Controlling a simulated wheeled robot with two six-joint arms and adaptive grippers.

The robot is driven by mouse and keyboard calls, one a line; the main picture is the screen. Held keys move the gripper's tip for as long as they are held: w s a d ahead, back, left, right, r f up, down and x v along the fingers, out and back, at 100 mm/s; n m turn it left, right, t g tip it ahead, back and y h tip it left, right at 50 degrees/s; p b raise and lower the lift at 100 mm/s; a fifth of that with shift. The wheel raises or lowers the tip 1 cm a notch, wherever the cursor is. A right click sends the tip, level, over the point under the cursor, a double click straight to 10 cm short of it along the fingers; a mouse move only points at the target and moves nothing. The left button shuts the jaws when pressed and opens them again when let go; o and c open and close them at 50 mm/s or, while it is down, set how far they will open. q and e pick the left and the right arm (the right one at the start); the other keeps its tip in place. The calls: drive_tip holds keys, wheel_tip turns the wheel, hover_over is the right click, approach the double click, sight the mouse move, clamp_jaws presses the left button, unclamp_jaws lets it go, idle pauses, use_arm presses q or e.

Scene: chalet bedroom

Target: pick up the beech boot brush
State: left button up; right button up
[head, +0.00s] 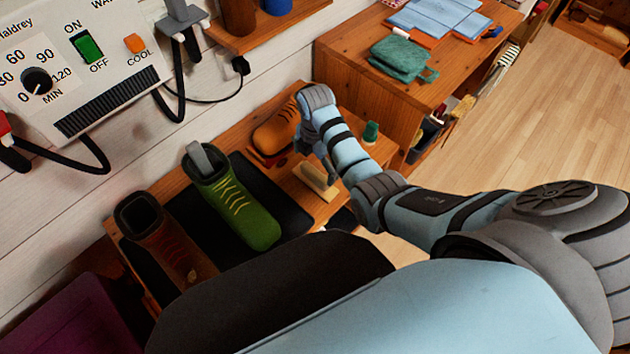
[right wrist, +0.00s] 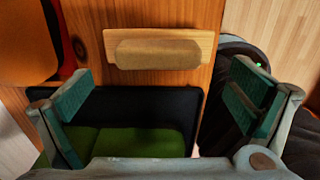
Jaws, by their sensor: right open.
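The beech boot brush (head: 318,181) is a pale wooden block lying on the wooden bench (head: 236,140). In the right wrist view the brush (right wrist: 158,52) shows as a light board with a rounded tan part, lying crosswise ahead of the fingertips. My right gripper (head: 322,162) is above the bench by the brush and partly hides it in the head view. In the right wrist view its green-padded fingers (right wrist: 160,95) are wide apart with nothing between them touching the pads. My left gripper is not in view.
A green boot (head: 237,205) and a brown boot (head: 160,240) stand on a dark mat (head: 282,200). A small green item (head: 371,131) stands right of my wrist. A wooden desk (head: 345,60) is behind.

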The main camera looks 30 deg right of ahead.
sight(315, 172)
wheel_tip(315, 172, down, 5)
drive_tip(key=shift+w+f+b, duration=0.15)
drive_tip(key=shift+b, duration=0.75)
drive_tip(key=shift+c, duration=0.6)
drive_tip(key=c, duration=1)
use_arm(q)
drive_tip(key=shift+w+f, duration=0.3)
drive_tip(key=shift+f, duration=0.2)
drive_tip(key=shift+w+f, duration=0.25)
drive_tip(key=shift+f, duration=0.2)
use_arm(e)
drive_tip(key=shift+c, duration=0.2)
drive_tip(key=shift+r, duration=0.2)
use_arm(q)
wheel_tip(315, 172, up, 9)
drive_tip(key=p, duration=0.8)
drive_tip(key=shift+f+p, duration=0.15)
drive_tip(key=shift+p, duration=0.2)
use_arm(e)
wheel_tip(315, 172, up, 20)
